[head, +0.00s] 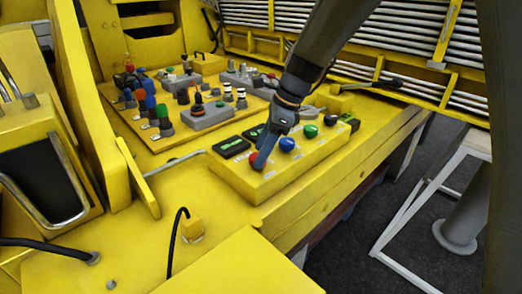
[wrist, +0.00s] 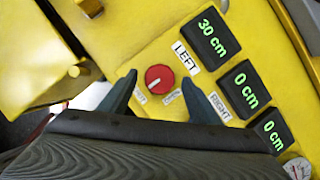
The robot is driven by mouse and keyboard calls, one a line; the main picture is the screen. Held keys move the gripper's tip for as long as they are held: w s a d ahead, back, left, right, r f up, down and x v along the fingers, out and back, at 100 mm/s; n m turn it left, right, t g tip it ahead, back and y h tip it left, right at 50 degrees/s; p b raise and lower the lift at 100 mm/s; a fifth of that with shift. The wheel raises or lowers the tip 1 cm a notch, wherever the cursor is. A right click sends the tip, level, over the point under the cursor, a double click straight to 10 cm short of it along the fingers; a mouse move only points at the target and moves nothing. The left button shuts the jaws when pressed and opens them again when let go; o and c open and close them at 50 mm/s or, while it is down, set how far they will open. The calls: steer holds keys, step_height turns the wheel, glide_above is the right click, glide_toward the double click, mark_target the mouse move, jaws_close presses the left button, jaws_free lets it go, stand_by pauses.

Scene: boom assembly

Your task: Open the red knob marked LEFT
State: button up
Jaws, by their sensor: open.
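The red knob (wrist: 159,78) sits on a yellow control panel, with a white pointer line on its face. A white label reading LEFT (wrist: 186,57) lies just up and right of it in the wrist view. In the head view the red knob (head: 253,158) shows at the panel's near-left end, partly hidden by a finger. My gripper (wrist: 159,82) is open, with one fingertip on each side of the knob in the wrist view. A gap shows between each finger and the knob. My gripper also shows in the head view (head: 264,152), pointing down over the panel.
A blue knob (head: 287,144) and a green knob (head: 310,131) stand along the same panel. Displays read 30 cm (wrist: 212,40), 0 cm (wrist: 245,88) and 0 cm (wrist: 272,132). A label reads RIGHT (wrist: 220,105). A board with several coloured buttons (head: 135,125) lies behind left.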

steer(key=shift+a+f, duration=0.15)
steer(key=shift+f, duration=0.35)
steer(key=shift+c, duration=0.3)
steer(key=c, duration=1)
